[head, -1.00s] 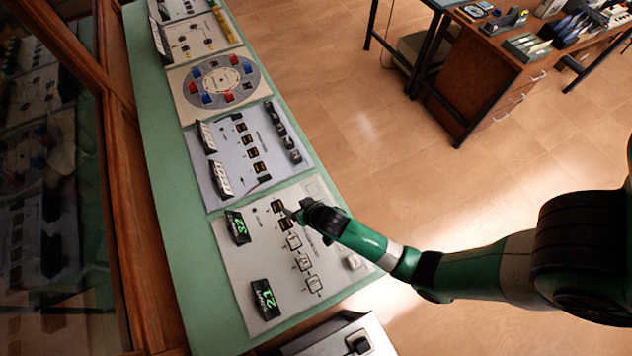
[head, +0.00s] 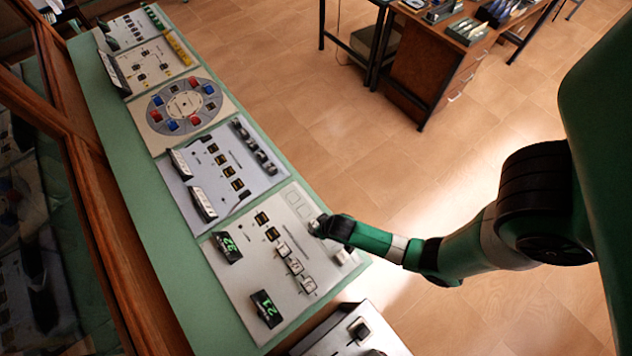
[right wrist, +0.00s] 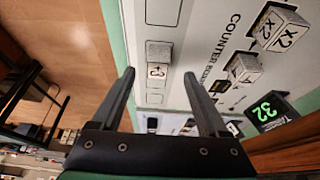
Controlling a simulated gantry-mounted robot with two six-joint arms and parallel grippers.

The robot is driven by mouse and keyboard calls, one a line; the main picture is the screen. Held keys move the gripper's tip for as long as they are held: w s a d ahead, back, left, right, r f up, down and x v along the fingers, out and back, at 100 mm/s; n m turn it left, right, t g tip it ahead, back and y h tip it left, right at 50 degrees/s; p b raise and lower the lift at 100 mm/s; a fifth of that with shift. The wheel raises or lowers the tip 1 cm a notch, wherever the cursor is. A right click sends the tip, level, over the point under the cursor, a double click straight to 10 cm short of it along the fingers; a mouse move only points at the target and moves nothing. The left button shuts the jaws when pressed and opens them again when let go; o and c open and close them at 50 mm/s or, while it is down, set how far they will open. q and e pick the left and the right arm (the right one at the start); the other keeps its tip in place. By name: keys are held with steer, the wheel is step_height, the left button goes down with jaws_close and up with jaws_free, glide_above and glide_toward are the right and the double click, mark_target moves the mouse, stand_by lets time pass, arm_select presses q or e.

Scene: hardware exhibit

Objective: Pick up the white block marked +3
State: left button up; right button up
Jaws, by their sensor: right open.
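A white block (right wrist: 158,70), with a plus sign and what looks like a 3 on its face, stands on the pale counter board (head: 250,283). My right gripper (right wrist: 160,76) is open and empty above the board. In the right wrist view the block shows between and just beyond its fingertips; I cannot tell contact. In the head view the right gripper (head: 318,228) hides most of that spot. Another white block (right wrist: 242,67), its mark hard to read, and two blocks marked X2 (right wrist: 276,30) sit along the board. My left gripper is out of view.
Two black displays with green digits, the upper (head: 227,247) and lower (head: 266,308), stand on the board's left side. Another white block (head: 345,257) lies near its right edge. Empty outlined squares (head: 295,201) are at the far right corner. Other exhibit panels continue beyond.

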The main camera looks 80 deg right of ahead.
mark_target(316, 223)
steer(key=shift+f, duration=0.1)
steer(key=shift+w+d+f, duration=0.1)
steer(key=shift+w+f, duration=0.05)
steer(key=shift+f, duration=0.15)
steer(key=x, duration=0.1)
steer(key=b+x, duration=0.1)
steer(key=x, duration=0.1)
steer(key=b+x, duration=0.1)
steer(key=shift+w+d+f, duration=0.1)
steer(key=shift+w+d, duration=0.1)
steer(key=shift+d, duration=0.15)
jaws_close()
